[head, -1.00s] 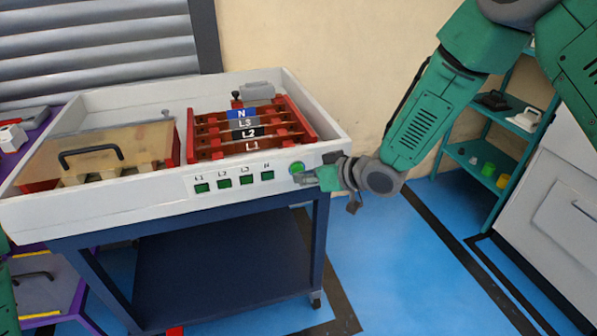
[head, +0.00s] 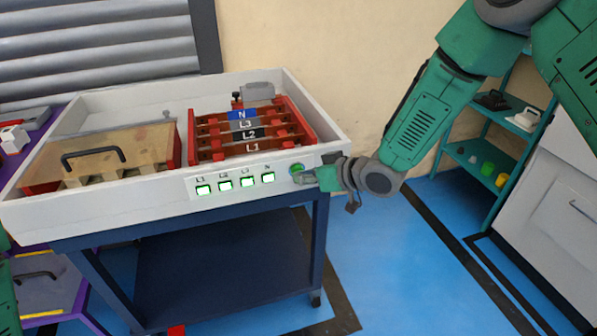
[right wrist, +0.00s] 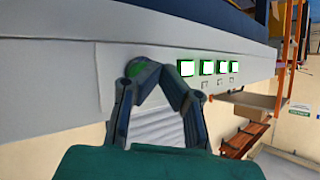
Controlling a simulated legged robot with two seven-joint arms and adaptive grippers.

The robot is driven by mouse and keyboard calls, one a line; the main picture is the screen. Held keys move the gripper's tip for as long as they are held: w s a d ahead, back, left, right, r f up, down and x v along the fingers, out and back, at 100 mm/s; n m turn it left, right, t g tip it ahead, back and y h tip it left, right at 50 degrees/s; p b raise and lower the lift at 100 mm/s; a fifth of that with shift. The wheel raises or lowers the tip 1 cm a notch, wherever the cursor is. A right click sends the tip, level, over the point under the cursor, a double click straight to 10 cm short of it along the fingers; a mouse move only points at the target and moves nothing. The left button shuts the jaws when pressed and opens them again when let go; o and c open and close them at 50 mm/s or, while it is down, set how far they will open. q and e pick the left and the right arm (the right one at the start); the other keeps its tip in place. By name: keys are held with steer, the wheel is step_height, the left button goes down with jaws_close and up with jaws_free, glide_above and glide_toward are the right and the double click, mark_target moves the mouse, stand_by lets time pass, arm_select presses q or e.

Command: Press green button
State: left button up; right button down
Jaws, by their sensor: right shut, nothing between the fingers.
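The round green button (head: 297,168) sits on the front panel of the white-walled bench, right of the indicators. My right gripper (head: 299,178) is shut and empty, with its fingertips at the button. In the right wrist view the button (right wrist: 139,76) is partly covered by the fingertips (right wrist: 148,68), which appear to touch it; how far it is pressed I cannot tell. Several square indicators (head: 225,185), labelled L1, L2, L3 and N, are lit bright white with green edges. They also glow in the right wrist view (right wrist: 207,68). My left gripper is not in view.
The bench top (head: 60,215) holds red busbar racks (head: 250,145) labelled N, L3, L2, L1 and a wooden-topped box (head: 120,155) with a black handle. A teal shelf (head: 470,150) stands at the right. Blue floor (head: 390,270) is clear right of the bench.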

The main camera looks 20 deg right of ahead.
steer(key=shift+s+f, duration=0.1)
steer(key=s+p, duration=0.1)
steer(key=s, duration=0.5)
steer(key=shift+d+p, duration=0.1)
steer(key=shift+p, duration=0.2)
stand_by(0.5)
